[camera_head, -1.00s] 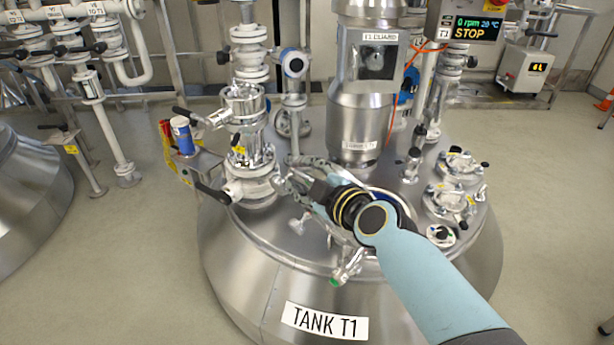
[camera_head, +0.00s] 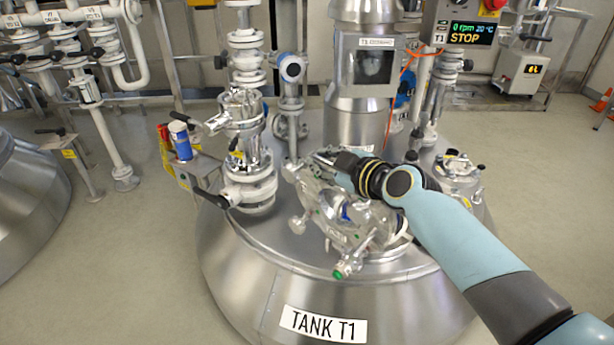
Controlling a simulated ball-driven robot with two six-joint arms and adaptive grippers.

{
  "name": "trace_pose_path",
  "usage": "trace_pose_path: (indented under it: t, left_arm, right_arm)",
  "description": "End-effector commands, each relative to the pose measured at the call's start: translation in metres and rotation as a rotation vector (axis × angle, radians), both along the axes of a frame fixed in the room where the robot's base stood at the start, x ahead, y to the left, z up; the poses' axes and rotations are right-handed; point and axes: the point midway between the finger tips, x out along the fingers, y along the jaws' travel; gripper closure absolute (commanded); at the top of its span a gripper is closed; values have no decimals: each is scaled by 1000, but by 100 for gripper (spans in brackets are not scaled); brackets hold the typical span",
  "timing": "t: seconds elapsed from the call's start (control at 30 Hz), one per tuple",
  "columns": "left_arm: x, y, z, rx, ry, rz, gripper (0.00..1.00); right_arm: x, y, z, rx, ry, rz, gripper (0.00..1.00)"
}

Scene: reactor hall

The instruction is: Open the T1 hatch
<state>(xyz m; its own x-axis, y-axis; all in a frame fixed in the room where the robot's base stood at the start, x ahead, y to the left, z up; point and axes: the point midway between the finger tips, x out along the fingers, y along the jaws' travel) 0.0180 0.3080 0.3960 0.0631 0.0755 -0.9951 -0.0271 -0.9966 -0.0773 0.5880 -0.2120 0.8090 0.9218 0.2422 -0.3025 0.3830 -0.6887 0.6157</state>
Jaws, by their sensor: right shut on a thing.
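The T1 hatch (camera_head: 345,228) is the round metal and glass fitting on the front of the domed tank top (camera_head: 262,232), above the "TANK T1" label. Clamps stick out around its rim, one with a green end (camera_head: 345,270). My right gripper (camera_head: 318,168) is at the back left of the hatch, shut on what looks like the hatch handle. The fingers and the grip are partly hidden by shiny metal and my wrist. The lid seems to be tilted, but how far is hard to tell. My left gripper is out of view.
A white valve stack (camera_head: 248,180) stands left of the hatch. The agitator column with its guard (camera_head: 367,70) rises behind it. A display (camera_head: 471,33) reads 0 rpm, 20 °C, STOP.

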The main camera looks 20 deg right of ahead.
Motion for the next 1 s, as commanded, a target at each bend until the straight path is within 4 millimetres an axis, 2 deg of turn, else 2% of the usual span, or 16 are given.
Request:
trace_pose_path:
  t: [0.03,0.2,0.33,0.6,0.63,0.77,1.0]
  left_arm:
    - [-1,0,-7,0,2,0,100]
    - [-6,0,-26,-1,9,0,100]
    - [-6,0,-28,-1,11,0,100]
    - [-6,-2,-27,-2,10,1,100]
    - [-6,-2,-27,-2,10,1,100]
    - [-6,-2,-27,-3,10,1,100]
    - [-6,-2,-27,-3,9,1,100]
  right_arm:
    - [8,-14,2,16,5,-2,100]
    - [22,-40,4,36,20,-2,100]
    - [26,-46,8,40,20,-3,100]
    - [26,-46,10,40,20,-3,100]
    - [26,-46,10,40,20,-3,84]
    - [26,-46,10,40,20,-3,67]
    - [26,-46,9,40,20,-2,65]
